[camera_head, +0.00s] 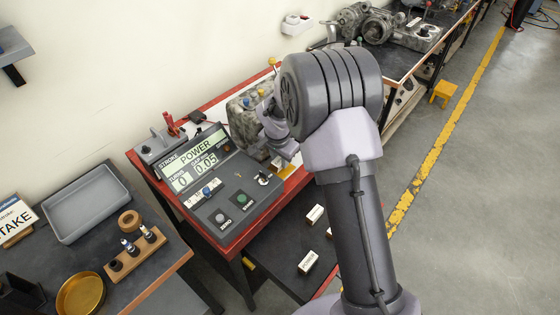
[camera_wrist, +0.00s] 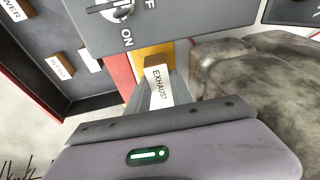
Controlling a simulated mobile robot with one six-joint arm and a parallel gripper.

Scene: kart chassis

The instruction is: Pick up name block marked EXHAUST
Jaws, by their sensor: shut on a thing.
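The name block marked EXHAUST (camera_wrist: 158,84) shows in the wrist view, with a white lettered face and a wooden end. My gripper (camera_wrist: 155,98) is shut on it, with the block sticking out beyond the jaws. The block is beside the edge of a grey panel with an ON/OFF switch (camera_wrist: 114,10). In the head view my gripper (camera_head: 281,152) is at the right of the grey control console, and my arm hides part of that area. I cannot tell from the pictures whether the block touches the surface beneath it.
A console (camera_head: 215,180) with a POWER display stands on the red-edged bench. A mottled grey engine part (camera_head: 243,125) is close beside my gripper. Other name blocks, one marked POWER (camera_head: 308,262), lie on the lower dark shelf. A grey tray (camera_head: 88,205) is on the left bench.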

